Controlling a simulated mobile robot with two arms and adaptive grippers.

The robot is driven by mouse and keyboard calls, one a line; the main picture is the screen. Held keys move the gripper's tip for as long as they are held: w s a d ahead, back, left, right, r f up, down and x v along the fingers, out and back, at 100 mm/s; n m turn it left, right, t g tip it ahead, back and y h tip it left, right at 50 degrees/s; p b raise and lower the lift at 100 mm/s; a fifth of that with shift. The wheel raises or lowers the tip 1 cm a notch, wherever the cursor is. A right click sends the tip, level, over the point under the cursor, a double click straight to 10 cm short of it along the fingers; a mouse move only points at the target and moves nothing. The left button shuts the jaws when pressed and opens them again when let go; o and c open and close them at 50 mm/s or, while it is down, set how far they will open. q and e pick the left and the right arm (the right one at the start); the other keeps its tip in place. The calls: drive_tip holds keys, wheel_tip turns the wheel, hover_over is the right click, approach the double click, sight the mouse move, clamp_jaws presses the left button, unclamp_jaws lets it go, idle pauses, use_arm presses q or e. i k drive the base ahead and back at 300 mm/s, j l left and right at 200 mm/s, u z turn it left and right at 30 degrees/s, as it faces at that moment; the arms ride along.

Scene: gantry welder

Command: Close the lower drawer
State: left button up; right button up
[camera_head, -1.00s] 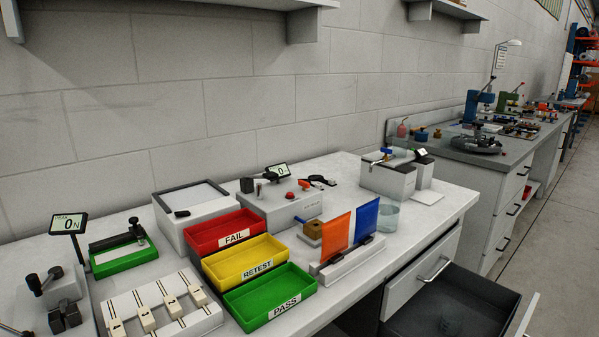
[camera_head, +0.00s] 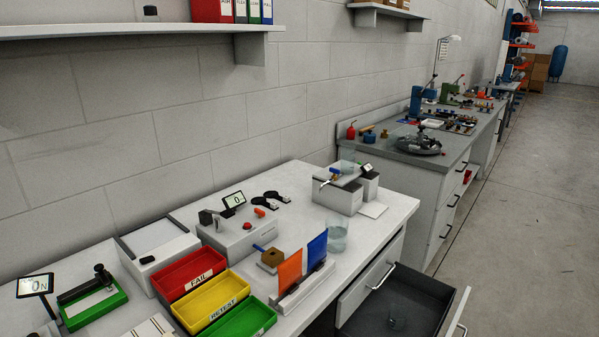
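The lower drawer (camera_head: 397,306) is pulled out from under the right end of the white workbench, at the bottom right of the head view. Neither of my grippers is in view.
The white workbench (camera_head: 400,203) carries red, yellow and green trays (camera_head: 188,272), orange and blue flags (camera_head: 303,264) and a glass beaker (camera_head: 337,236). A second grey bench (camera_head: 428,159) with drawers stands behind. The floor (camera_head: 540,220) right of the drawer is clear.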

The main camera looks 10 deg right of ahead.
sight(428, 301)
drive_tip(key=l+z, duration=0.15)
drive_tip(key=z, duration=0.25)
drive_tip(key=l+z, duration=0.2)
drive_tip(key=z, duration=0.15)
drive_tip(key=l+z, duration=0.2)
drive_tip(key=z, duration=0.2)
